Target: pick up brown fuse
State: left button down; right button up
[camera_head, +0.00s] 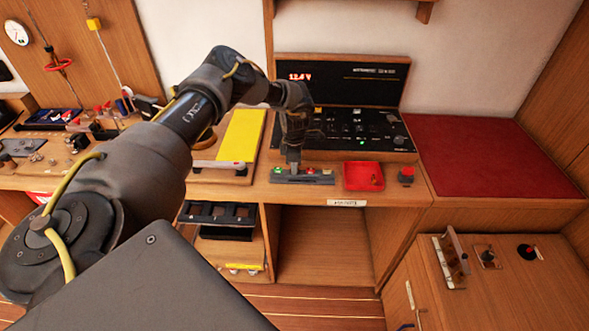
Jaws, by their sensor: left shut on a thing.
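My left gripper (293,160) reaches down to the grey fuse holder (318,180) on the desk's front edge. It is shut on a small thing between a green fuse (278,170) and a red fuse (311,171). The fingers hide most of that thing, which I take to be the brown fuse; its colour is not clear. I cannot tell whether it is still seated in the holder. My right gripper is not in view.
A red tray (352,176) with a small brownish item (375,181) is right of the holder, beside a red-topped button (406,174). A control panel (365,129) stands behind. A yellow board (241,136) is left. The red mat (490,155) is clear.

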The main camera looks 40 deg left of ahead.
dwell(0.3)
pick_arm(q)
jog(key=shift+r+b, duration=0.45)
jog(key=shift+r, duration=0.05)
notch_tip(320, 180, up, 2)
jog(key=shift+s+r+b, duration=0.1)
jog(key=shift+r+b, duration=0.05)
jog(key=shift+b, duration=0.5)
jog(key=s+d+r+b, duration=0.3)
jog(key=s+d+r, duration=0.2)
jog(key=s+r, duration=0.4)
jog(key=s, duration=0.3)
jog(key=shift+s+d+r+b, duration=0.25)
jog(key=shift+d+r+b, duration=0.1)
jog(key=shift+d+r, duration=0.05)
